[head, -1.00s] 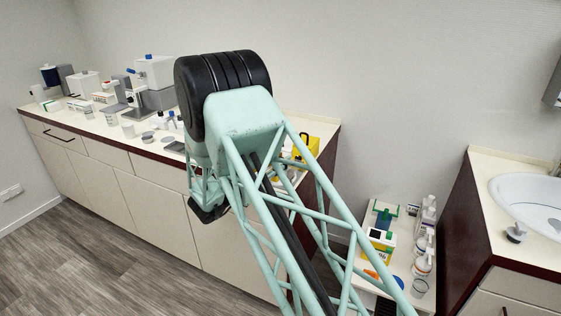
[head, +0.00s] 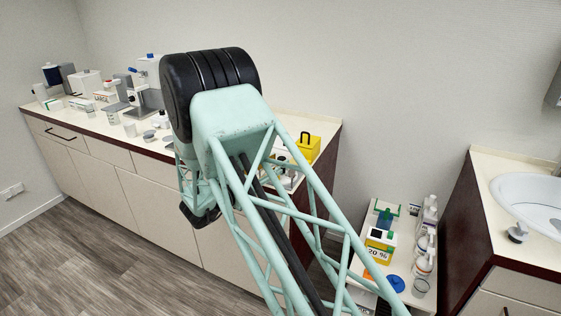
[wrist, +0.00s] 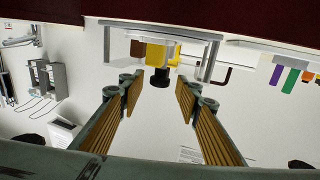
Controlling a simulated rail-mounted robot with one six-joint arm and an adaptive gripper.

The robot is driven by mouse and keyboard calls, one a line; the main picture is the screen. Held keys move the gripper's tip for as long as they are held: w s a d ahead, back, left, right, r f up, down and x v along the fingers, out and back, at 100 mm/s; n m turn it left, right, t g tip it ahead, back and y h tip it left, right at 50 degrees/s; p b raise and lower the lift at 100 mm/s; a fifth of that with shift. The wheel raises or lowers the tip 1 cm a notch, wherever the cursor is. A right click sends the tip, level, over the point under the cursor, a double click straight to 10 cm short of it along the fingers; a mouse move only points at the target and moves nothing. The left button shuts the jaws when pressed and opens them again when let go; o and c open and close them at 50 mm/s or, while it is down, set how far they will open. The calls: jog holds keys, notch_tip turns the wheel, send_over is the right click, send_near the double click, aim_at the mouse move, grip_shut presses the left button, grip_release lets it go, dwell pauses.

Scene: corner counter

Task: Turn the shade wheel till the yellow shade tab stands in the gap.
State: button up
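My gripper (wrist: 159,92) is open in the wrist view, its two tan-padded fingers spread apart with nothing between the pads. Beyond the fingertips, in line with the gap between them, is a black round knob (wrist: 160,78) in front of a yellow part (wrist: 161,54). A pale grey frame (wrist: 212,58) stands around them. I cannot tell for sure whether this is the shade wheel, or whether the yellow part is its tab. In the head view my arm hides the gripper and part of the counter behind it.
A dark red edge (wrist: 180,8) crosses the top of the wrist view. Purple, orange and green strips (wrist: 291,80) show at its right. In the head view, a yellow box (head: 309,149) stands at the right end of the long counter (head: 75,118); a low side table (head: 348,262) holds bottles.

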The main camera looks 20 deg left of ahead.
jog(key=v, duration=0.8)
jog(key=shift+s, duration=0.3)
jog(key=shift+a, duration=0.15)
